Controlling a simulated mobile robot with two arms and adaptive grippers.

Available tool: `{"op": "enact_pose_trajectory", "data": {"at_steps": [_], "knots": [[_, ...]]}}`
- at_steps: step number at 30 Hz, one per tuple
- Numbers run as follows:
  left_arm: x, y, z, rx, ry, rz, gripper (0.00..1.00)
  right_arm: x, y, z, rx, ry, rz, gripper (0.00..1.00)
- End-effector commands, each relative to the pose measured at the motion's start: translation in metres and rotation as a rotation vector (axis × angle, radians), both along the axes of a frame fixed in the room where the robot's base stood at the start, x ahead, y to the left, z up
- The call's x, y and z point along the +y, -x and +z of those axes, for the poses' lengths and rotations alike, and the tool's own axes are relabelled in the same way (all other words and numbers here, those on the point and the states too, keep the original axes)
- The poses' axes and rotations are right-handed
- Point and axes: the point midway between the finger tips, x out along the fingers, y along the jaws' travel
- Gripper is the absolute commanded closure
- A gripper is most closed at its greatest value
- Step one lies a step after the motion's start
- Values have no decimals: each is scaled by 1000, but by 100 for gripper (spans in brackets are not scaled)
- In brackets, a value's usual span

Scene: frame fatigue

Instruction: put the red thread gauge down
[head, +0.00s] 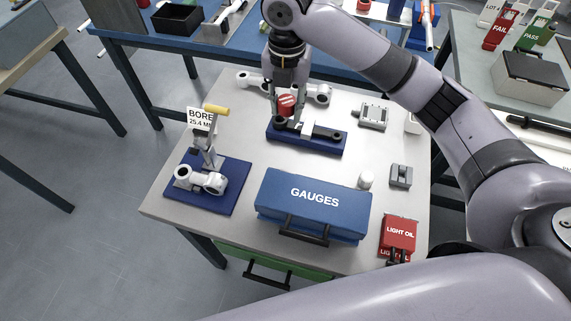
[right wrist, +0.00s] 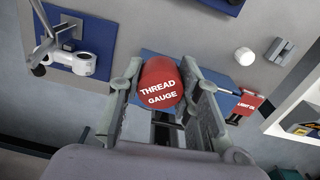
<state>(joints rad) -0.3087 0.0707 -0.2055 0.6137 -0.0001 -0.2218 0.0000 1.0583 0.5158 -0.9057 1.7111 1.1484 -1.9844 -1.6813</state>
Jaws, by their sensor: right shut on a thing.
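The red thread gauge (head: 286,105) is held between the fingers of my right gripper (head: 287,97), over the left part of a blue mat (head: 325,149) at the back of the workbench. In the right wrist view the red gauge (right wrist: 161,86), lettered THREAD GAUGE, sits between the two fingers (right wrist: 160,80). I cannot tell whether its lower end touches anything. A measuring tool (head: 322,131) with a white block lies on the blue mat, just below and right of the gauge. My left gripper is not in view.
A blue GAUGES box (head: 313,205) stands at the bench front, with a red LIGHT OIL can (head: 398,237) to its right. A bore gauge stand on a blue mat (head: 212,206) is at left. Bare bench (head: 240,130) shows left of the back mat.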

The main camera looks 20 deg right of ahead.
Motion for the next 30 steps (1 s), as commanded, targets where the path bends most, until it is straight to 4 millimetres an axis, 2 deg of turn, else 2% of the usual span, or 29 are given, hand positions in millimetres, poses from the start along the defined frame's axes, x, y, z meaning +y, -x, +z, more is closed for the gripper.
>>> {"op": "enact_pose_trajectory", "data": {"at_steps": [4,7,21,30], "knots": [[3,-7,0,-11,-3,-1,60,1,-3,-2,3,1,90,95],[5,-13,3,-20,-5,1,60,1,-4,-15,5,1,105,95],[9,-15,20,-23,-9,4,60,1,-3,-133,5,2,104,95],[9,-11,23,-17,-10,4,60,2,-3,-166,4,1,105,95]]}}
